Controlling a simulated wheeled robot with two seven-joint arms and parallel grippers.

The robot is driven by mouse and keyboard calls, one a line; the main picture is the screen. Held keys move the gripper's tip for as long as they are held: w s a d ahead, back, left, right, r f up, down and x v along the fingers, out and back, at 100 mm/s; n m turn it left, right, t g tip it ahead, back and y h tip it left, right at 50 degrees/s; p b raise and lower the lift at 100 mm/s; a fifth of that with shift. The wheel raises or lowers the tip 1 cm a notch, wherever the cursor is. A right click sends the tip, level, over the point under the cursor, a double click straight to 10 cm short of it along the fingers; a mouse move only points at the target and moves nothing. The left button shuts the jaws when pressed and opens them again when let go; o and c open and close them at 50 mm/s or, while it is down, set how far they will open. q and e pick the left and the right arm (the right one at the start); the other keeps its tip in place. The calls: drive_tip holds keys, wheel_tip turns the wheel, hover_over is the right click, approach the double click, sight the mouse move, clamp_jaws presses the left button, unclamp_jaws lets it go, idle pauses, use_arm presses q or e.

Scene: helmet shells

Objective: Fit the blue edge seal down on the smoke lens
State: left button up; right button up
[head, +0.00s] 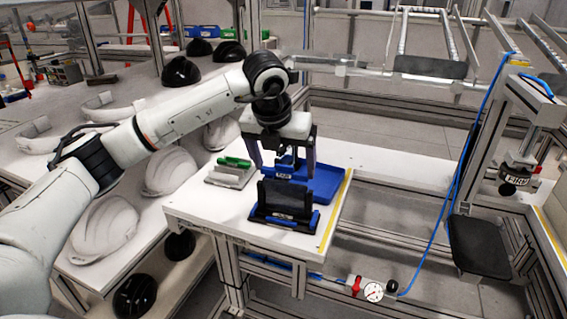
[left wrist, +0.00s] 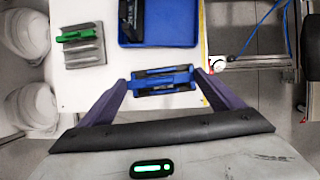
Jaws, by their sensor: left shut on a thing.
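The blue edge seal (left wrist: 162,78) is between the fingers of my left gripper (left wrist: 167,86) in the left wrist view. In the head view my left gripper (head: 284,172) points down from above, its fingers on either side of the blue piece. The smoke lens (head: 285,196) looks like a dark panel standing in a black and blue holder (head: 284,219) near the table's front. The gripper is just behind and above it in the picture. I cannot tell whether seal and lens touch. The lens is not clearly seen in the left wrist view. My right gripper is not in view.
A blue tray (head: 327,186) lies behind the gripper; a dark object (left wrist: 144,20) is in it. A grey block with a green piece (head: 232,169) stands left. White helmet shells (head: 104,226) fill the left bench. The table's right edge has a yellow stripe (head: 336,212).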

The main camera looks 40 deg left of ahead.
use_arm(q)
drive_tip(key=shift+f+b, duration=1.1)
drive_tip(key=shift+f, duration=0.2)
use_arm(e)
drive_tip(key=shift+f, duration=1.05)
use_arm(q)
drive_tip(key=o, duration=0.9)
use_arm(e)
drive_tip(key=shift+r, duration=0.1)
use_arm(q)
drive_tip(key=v, duration=1)
drive_tip(key=shift+s+r, duration=0.1)
drive_tip(key=shift+r, duration=0.05)
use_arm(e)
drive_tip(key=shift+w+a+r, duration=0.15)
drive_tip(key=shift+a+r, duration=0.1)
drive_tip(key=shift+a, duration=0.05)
use_arm(q)
drive_tip(key=shift+d, duration=0.1)
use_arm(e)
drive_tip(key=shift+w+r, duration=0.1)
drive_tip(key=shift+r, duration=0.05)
